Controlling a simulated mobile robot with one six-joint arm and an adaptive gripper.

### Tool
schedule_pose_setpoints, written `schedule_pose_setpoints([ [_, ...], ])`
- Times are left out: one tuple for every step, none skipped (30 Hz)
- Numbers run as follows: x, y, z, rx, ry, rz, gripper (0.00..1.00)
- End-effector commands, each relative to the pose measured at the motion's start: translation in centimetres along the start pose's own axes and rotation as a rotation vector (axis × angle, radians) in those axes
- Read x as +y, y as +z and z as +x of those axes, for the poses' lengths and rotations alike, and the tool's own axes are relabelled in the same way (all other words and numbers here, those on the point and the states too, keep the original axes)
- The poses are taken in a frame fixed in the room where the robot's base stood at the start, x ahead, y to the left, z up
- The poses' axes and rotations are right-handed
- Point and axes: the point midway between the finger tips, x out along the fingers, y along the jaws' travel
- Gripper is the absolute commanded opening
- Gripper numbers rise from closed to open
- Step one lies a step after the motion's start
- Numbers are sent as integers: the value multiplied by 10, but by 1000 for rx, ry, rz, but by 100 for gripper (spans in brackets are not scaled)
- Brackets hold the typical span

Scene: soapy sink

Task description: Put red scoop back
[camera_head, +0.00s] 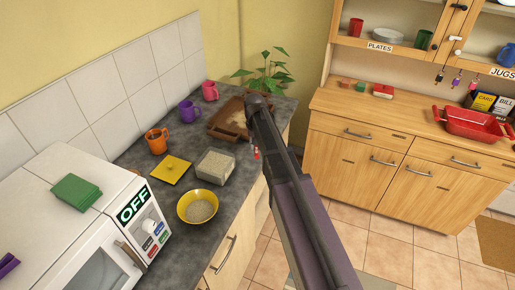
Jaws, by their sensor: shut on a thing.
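A small red piece, likely the red scoop (256,153), shows just left of my arm, above the counter's right edge. The rest of it is hidden by my arm. My gripper (254,144) is mostly hidden by the dark arm links; the little that shows is right at the red piece, and it is shut on it. A clear square tub (215,167) with pale contents stands on the counter left of the gripper. A yellow square lid (171,169) lies beside the tub.
A yellow bowl (197,207) of grainy contents stands near the counter's front edge. Orange (157,141), purple (188,111) and pink (210,91) mugs line the wall side. A brown tray (215,130) and plant (268,68) are behind. A microwave (95,240) is at left.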

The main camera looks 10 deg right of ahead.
Motion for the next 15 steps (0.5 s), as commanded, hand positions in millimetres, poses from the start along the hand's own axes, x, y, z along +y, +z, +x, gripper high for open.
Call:
schedule_pose_setpoints([
  [-1, 0, 0, 0, 0, -1, 0],
  [-1, 0, 0, 0, 0, -1, 0],
  [-1, 0, 0, 0, 0, -1, 0],
  [-1, 0, 0, 0, 0, -1, 0],
  [0, 0, 0, 0, 0, 0, 0],
  [0, 0, 0, 0, 0, 1, 0],
  [1, 0, 0, 0, 0, 2, 0],
  [2, 0, 0, 0, 0, 3, 0],
  [3, 0, 0, 0, 0, 5, 0],
  [4, -1, 0, 0, 0, 7, 0],
  [6, -1, 0, 0, 0, 8, 0],
  [7, -1, 0, 0, -1, 10, 0],
  [8, -1, 0, 0, -1, 11, 0],
  [9, -1, 0, 0, -1, 12, 0],
  [10, -1, 0, 0, -1, 14, 0],
])
